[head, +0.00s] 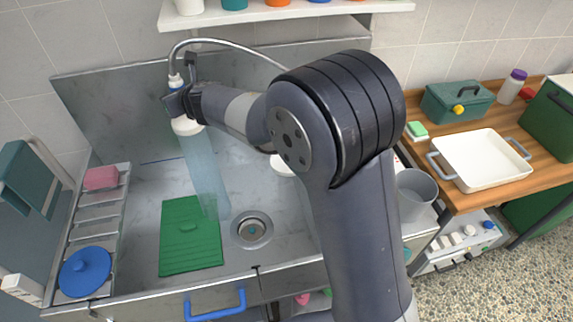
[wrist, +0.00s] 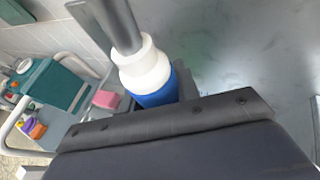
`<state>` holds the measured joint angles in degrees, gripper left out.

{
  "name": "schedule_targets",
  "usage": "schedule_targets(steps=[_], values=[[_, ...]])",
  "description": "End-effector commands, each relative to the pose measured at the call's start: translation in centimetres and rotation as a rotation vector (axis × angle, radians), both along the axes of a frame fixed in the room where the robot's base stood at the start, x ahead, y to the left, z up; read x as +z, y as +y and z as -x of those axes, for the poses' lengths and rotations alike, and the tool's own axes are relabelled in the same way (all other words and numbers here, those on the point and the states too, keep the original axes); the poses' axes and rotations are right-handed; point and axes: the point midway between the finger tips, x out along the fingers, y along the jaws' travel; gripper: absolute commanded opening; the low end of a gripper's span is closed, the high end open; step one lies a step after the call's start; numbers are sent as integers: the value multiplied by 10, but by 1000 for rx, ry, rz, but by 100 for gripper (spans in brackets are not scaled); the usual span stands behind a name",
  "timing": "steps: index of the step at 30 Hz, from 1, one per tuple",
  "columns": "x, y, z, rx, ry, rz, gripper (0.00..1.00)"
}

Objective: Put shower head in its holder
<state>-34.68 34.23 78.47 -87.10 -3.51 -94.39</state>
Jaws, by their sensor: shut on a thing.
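My gripper (head: 180,102) is shut on the shower head (head: 186,126) above the left part of the steel sink. The shower head has white ends, and a pale blue see-through stream runs from its lower end toward the sink floor. In the wrist view the shower head (wrist: 148,72) shows a white collar and blue body at the jaws. A grey hose (head: 215,42) arcs from its top to the right and passes behind my arm. I cannot make out the holder for certain; a dark upright piece beside the gripper may be part of my jaws.
A green board (head: 190,240) lies in the sink beside the drain (head: 252,230). A rack (head: 97,213) at the left holds a pink sponge (head: 101,178) and a blue lid (head: 85,270). A shelf (head: 285,12) with cups hangs above. A white tray (head: 482,160) sits on the right counter.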

Motion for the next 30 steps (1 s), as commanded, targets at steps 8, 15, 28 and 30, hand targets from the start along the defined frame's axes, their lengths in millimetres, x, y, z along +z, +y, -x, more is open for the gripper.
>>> schedule_targets(steps=[8,15,28,30], values=[[0,-47,-6,-3,-2,-1,0],[0,-85,-10,-4,-3,0,0],[1,-119,-13,1,-1,0,0],[1,-119,-13,1,-1,0,0]])
